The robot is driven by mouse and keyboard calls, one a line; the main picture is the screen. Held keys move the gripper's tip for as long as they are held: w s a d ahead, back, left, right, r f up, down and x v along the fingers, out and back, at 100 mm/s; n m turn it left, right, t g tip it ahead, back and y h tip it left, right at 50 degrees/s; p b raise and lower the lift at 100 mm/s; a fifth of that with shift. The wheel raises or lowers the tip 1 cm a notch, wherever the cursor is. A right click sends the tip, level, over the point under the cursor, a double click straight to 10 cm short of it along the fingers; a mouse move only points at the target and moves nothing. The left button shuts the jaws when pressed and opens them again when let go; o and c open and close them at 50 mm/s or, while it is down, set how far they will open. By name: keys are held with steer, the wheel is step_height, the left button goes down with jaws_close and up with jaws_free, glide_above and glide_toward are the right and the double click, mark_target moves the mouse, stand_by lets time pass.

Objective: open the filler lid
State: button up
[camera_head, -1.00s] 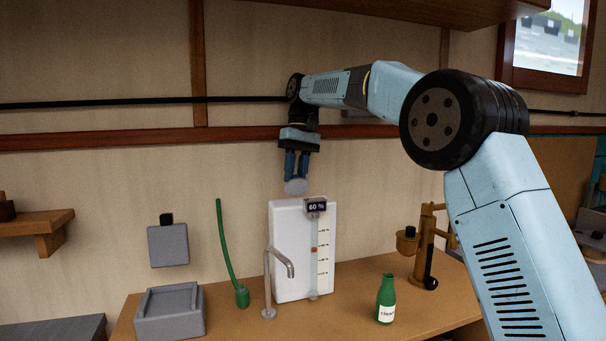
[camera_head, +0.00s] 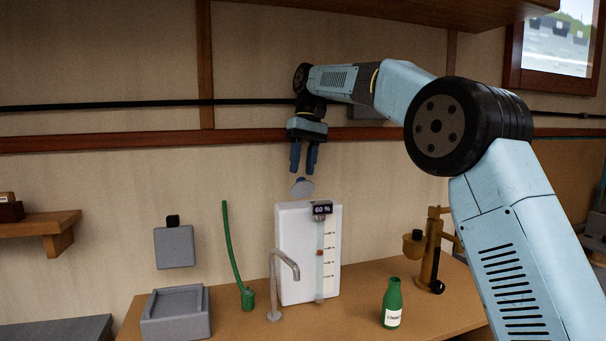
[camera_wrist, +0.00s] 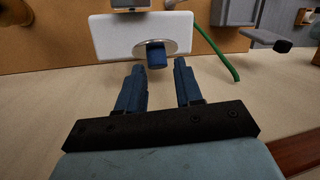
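The white tank (camera_head: 293,260) stands on the wooden counter against the wall and shows 60 % on its display. Its filler lid (camera_head: 303,190) is a grey round disc, tilted up above the tank's top edge. The wrist view shows the lid (camera_wrist: 178,46) as a shiny disc with a dark blue knob (camera_wrist: 156,56). My gripper (camera_head: 304,170) points down just above the lid, empty and apart from it. In the wrist view its two blue fingers (camera_wrist: 156,75) are spread, with the knob beyond and between their tips. The filler opening is not clearly visible.
A grey tap (camera_head: 273,285) stands before the tank. A green hose (camera_head: 231,245), a grey box (camera_head: 177,313) and its upright panel (camera_head: 174,247) are left. A green bottle (camera_head: 392,300) and a brass device (camera_head: 432,250) are right. A dark pipe (camera_head: 120,104) crosses the wall.

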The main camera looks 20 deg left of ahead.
steer(key=s+d+r, duration=0.7)
steer(key=s+r, duration=0.2)
steer(key=s, duration=0.2)
steer(key=shift+s+d+r, duration=0.2)
steer(key=shift+s+r, duration=0.1)
steer(key=shift+s, duration=0.1)
